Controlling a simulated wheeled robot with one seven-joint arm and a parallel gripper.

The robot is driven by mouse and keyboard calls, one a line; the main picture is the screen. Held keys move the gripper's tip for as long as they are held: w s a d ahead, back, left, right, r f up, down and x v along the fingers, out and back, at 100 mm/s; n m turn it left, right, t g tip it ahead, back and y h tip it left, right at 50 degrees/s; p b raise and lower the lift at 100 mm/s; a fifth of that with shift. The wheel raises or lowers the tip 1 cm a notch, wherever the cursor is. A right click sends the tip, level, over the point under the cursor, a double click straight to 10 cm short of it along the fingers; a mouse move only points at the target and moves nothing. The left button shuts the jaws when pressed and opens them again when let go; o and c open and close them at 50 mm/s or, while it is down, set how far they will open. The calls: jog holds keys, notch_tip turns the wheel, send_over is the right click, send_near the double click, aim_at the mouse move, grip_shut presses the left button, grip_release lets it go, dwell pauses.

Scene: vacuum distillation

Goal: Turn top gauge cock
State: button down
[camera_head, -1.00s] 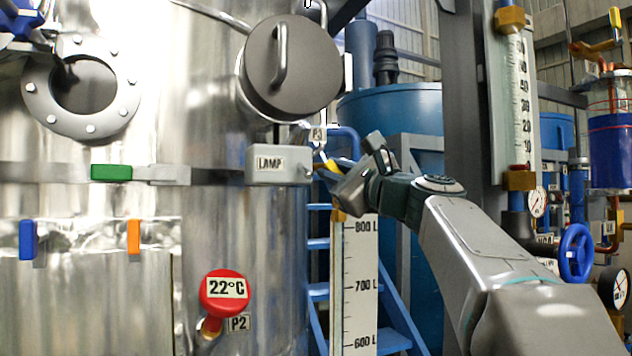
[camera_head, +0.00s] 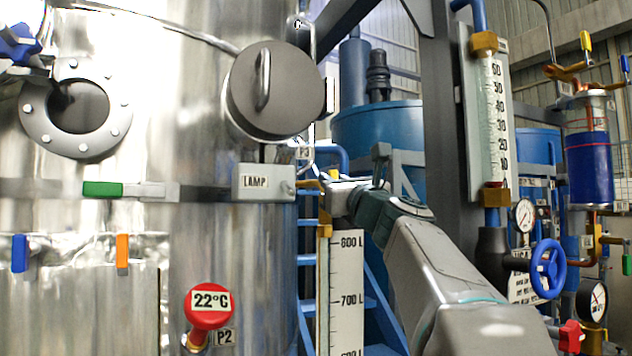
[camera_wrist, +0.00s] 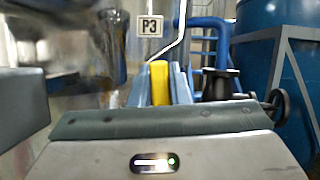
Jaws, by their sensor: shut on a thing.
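The top gauge cock has a yellow handle, seen in the wrist view (camera_wrist: 159,83) between the two fingers of my gripper (camera_wrist: 160,88). My gripper is shut on this handle. In the head view my gripper (camera_head: 325,188) is at the top of the level gauge (camera_head: 346,285), just right of the LAMP box. Only a small bit of yellow shows there, and the cock's body is mostly hidden behind my gripper.
The LAMP box (camera_head: 264,183) stands close to the left of my gripper, on the steel vessel (camera_head: 210,130). A P3 label (camera_wrist: 150,26) is above the handle. Blue ladder steps (camera_head: 308,260) and a blue tank (camera_head: 385,128) are behind. A round lid (camera_head: 290,95) is above.

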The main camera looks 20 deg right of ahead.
jog(key=shift+w+d+f, duration=0.1)
jog(key=shift+w+f, duration=0.05)
jog(key=shift+f, duration=0.1)
jog(key=c, duration=1.4)
grip_release()
jog(key=shift+o, duration=0.2)
jog(key=shift+r, duration=0.1)
jog(key=b+v, duration=0.4)
jog(key=v, duration=1)
